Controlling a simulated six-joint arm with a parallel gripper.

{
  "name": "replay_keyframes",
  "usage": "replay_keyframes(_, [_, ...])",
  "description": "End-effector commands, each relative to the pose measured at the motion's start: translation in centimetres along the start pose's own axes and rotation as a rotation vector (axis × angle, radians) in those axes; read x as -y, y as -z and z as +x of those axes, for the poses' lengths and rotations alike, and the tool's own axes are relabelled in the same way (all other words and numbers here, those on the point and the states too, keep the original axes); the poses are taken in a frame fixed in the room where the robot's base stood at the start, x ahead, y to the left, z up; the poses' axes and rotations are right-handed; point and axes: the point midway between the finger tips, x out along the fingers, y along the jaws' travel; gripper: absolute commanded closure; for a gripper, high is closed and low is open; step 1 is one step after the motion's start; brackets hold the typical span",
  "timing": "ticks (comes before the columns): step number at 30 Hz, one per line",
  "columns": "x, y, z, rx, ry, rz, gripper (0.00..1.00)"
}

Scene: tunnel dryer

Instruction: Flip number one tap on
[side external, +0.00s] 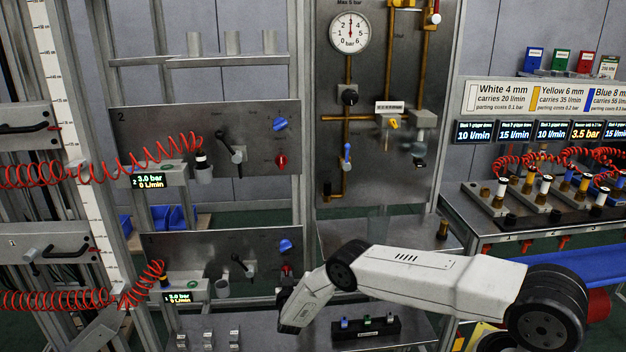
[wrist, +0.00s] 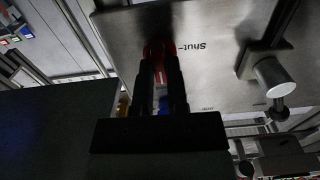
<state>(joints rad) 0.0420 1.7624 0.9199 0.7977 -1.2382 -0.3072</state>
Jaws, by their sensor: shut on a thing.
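The number one panel (side external: 210,250) is the lower grey plate in the side view. It carries a blue knob (side external: 285,245), a black lever (side external: 240,263) and a small red tap (side external: 287,269) at its right end. My gripper reaches this red tap from below right; its fingers are mostly hidden there by my wrist. In the wrist view, my gripper (wrist: 159,62) has its two black fingers close around the red tap (wrist: 160,47), next to upside-down "Shut-" lettering. The fingers are shut on the tap and cover part of it.
The number two panel (side external: 205,140) above has a similar red tap (side external: 281,161). Red coiled hoses (side external: 80,299) hang at the left. A gauge board (side external: 380,100) stands right of the panels. A dark block with small coloured pieces (side external: 366,326) lies below my forearm.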

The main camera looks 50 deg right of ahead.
Motion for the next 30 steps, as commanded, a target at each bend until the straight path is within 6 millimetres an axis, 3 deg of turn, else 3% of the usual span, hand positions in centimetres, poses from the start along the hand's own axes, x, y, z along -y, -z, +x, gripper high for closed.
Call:
replay_keyframes(2, [0.0,0.0,0.0,-0.001,-0.001,0.002,1.0])
replay_keyframes(3, [0.0,0.0,0.0,-0.001,-0.001,0.002,0.73])
replay_keyframes(6, [0.0,0.0,0.0,-0.001,-0.001,0.002,0.47])
replay_keyframes(20, [0.0,0.0,-0.3,0.001,0.0,-0.001,0.47])
replay_keyframes(30, [0.1,0.0,-2.6,0.0,0.001,-0.002,0.47])
